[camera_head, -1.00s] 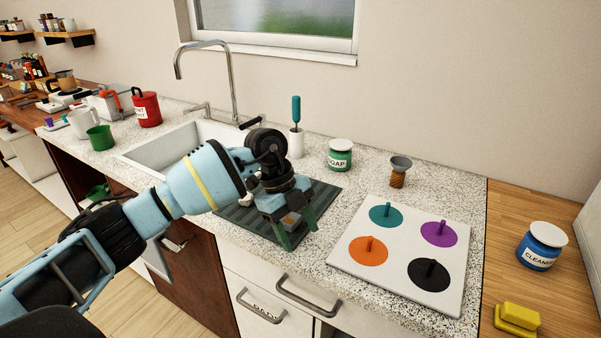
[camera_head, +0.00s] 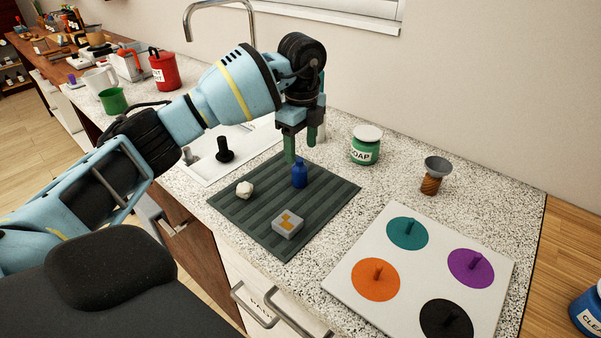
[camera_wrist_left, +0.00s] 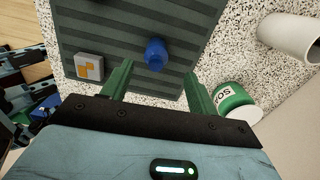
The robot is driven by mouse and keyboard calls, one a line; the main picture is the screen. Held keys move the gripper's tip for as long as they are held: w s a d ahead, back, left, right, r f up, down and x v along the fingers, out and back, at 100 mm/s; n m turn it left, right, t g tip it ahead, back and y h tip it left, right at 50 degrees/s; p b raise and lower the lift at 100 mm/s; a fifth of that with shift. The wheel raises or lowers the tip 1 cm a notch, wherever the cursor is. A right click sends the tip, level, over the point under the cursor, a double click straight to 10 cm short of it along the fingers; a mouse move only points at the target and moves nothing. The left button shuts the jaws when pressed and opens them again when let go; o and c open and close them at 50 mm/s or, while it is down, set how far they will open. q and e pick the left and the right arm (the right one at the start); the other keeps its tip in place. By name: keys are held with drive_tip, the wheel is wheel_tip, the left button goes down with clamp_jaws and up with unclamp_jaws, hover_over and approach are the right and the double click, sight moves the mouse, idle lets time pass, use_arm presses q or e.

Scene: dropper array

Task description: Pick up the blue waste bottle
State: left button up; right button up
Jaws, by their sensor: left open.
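The blue waste bottle (camera_head: 299,174) stands upright on the dark ribbed mat (camera_head: 262,232), near its back edge. It also shows in the left wrist view (camera_wrist_left: 155,54), ahead of and between the two green fingers. My left gripper (camera_head: 301,148) points down just above and behind the bottle, open and empty. In the left wrist view (camera_wrist_left: 158,85) its fingers are spread and apart from the bottle. My right gripper is not in view.
A white lump (camera_head: 244,189) and a grey block with an orange mark (camera_head: 287,224) share the mat. The green soap jar (camera_head: 365,150) stands to the right of the gripper. A white board with coloured discs (camera_head: 345,272) lies at the right. The sink is at the left.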

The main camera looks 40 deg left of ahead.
sight(300, 159)
use_arm(q)
drive_tip(key=shift+w+f, duration=0.1)
drive_tip(key=shift+f, duration=0.4)
drive_tip(key=shift+s+f, duration=0.2)
drive_tip(key=shift+f, duration=1.1)
drive_tip(key=shift+s+f, duration=0.15)
drive_tip(key=shift+f, duration=1.1)
drive_tip(key=c, duration=1.1)
drive_tip(key=shift+o, duration=0.2)
drive_tip(key=shift+r, duration=0.1)
